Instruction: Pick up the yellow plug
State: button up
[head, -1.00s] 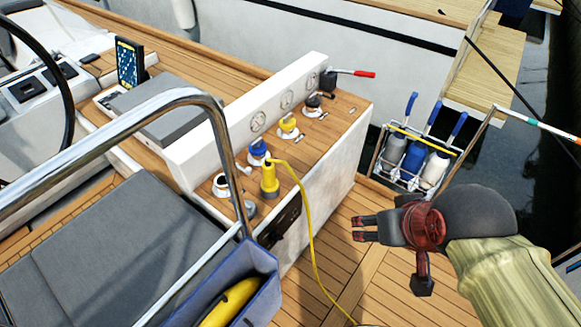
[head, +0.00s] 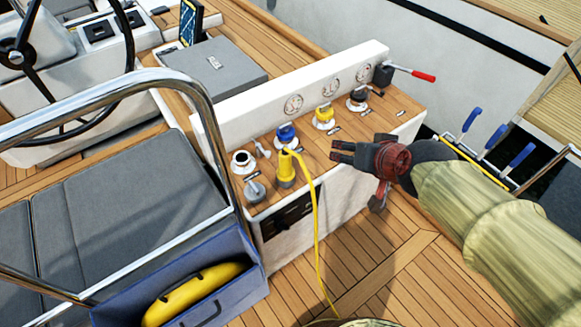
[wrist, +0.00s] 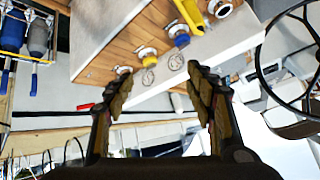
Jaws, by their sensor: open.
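The yellow plug (head: 286,168) stands upright on the wooden console top, with its yellow cable (head: 316,230) looping over the edge and down to the deck. It also shows at the top of the wrist view (wrist: 189,14), cut by the picture edge. My gripper (head: 334,152) is open and empty, to the right of the plug and apart from it, with its fingers pointing left. In the wrist view my gripper (wrist: 158,85) has its fingers spread wide with nothing between them.
Close to the plug are a blue-topped fitting (head: 286,136), a yellow-topped fitting (head: 324,116), an open white-rimmed fitting (head: 243,161) and a grey cap (head: 254,189). A metal rail (head: 212,105) and a blue bin (head: 240,255) stand at the left. A red-handled lever (head: 423,76) is behind.

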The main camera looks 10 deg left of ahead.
jog(key=w+a+f+t, duration=0.1)
jog(key=w+a+f, duration=0.45)
jog(key=a, duration=0.35)
jog(key=t+h, duration=0.1)
jog(key=t, duration=0.2)
send_over(284, 167)
jog(key=s, duration=0.3)
jog(key=shift+m, duration=0.3)
jog(key=f, duration=1.2)
jog(key=shift+w+d+f, duration=0.25)
jog(key=shift+f, duration=0.15)
jog(key=shift+t+h, duration=0.7)
jog(key=shift+h, duration=0.2)
jog(key=f, duration=0.1)
jog(key=s+f, duration=0.1)
jog(key=f, duration=0.1)
jog(key=s+f, duration=0.1)
jog(key=f, duration=0.1)
jog(key=shift+s+a, duration=0.1)
jog(key=shift+a, duration=0.1)
jog(key=shift+d+f, duration=0.1)
jog(key=shift+f, duration=0.05)
jog(key=b+x, duration=0.4)
jog(key=x, duration=0.3)
jog(key=shift+w+f, duration=0.2)
jog(key=shift+w, duration=0.1)
jog(key=shift+r, duration=0.1)
jog(key=shift+c, duration=0.6)
grip_shut()
